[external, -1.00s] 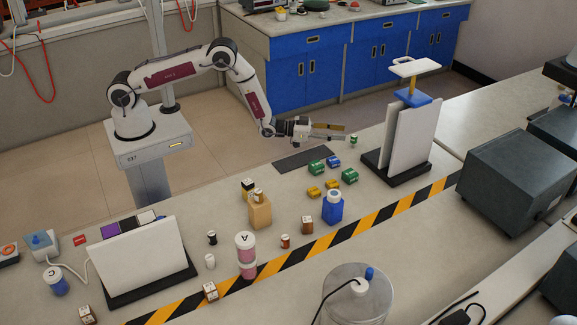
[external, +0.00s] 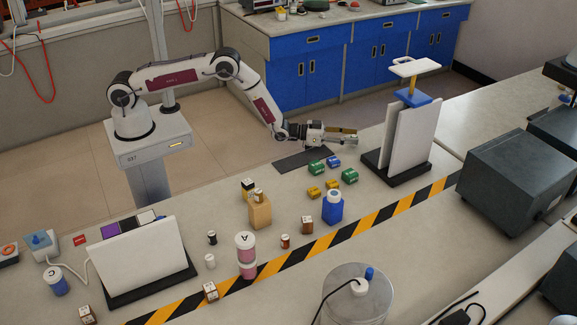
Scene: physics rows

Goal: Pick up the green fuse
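My gripper (external: 356,136) reaches in from the left at the far edge of the bench, low and roughly level. Its two fingers look apart, pointing right towards the black-based stand. The small green fuse with a pale top stood just beyond the fingertips in the earlier view. It is now hidden at or behind the fingertips, and I cannot make out whether they touch it.
A black-based stand with white panels (external: 410,140) rises just right of my gripper. Green blocks (external: 317,167) (external: 350,176), a blue block (external: 333,161) and yellow blocks (external: 314,193) lie nearer the camera. A dark mat (external: 303,159) lies beside them.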

